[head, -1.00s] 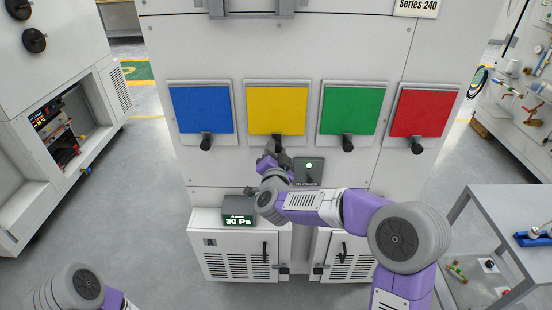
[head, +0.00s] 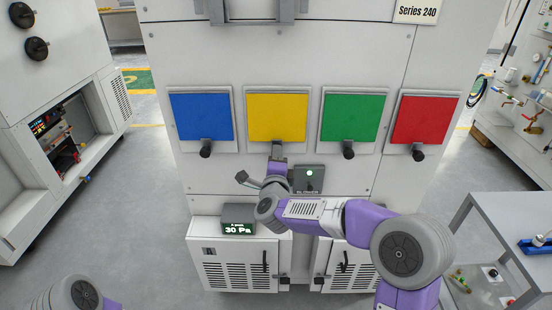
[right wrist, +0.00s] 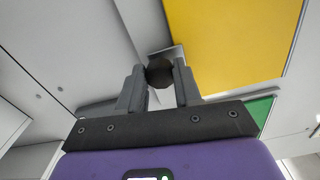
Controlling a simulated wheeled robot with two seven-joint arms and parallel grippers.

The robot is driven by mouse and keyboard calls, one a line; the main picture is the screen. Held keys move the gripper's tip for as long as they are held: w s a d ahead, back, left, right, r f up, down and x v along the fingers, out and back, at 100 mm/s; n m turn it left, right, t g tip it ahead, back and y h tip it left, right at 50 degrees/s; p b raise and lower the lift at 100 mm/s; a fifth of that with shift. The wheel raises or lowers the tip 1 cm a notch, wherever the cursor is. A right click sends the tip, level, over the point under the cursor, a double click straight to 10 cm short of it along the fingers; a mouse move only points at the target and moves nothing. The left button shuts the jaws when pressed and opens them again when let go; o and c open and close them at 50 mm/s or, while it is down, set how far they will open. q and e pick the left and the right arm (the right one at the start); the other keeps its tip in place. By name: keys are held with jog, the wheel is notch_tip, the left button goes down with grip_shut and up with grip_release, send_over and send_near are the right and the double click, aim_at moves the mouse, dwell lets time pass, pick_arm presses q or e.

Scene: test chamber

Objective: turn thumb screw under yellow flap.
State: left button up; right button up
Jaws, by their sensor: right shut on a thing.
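The yellow flap (head: 278,117) is a square panel on the white cabinet front, lying flat in its frame. Its black thumb screw (right wrist: 159,69) sits under the flap's lower edge. In the head view the screw is mostly hidden by my right gripper (head: 278,153), which comes up from below. In the right wrist view, the two grey fingers of my right gripper (right wrist: 160,86) are on either side of the round knob, closed on it near their tips. The yellow flap (right wrist: 235,40) fills the upper right there. My left gripper is out of view.
Blue (head: 201,117), green (head: 353,118) and red (head: 424,120) flaps with black knobs flank the yellow one. A blower box (head: 309,179) with a lit green lamp is close right of my gripper. A pressure display (head: 238,227) reads 30 Pa below. A grey cart (head: 500,212) stands at right.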

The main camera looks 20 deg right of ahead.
jog(key=m, duration=1.1)
jog(key=shift+a+f, duration=0.1)
jog(key=shift+f, duration=0.05)
dwell(0.3)
jog(key=o, duration=1)
jog(key=shift+s, duration=0.1)
jog(key=shift+o, duration=0.2)
jog(key=shift+r, duration=0.2)
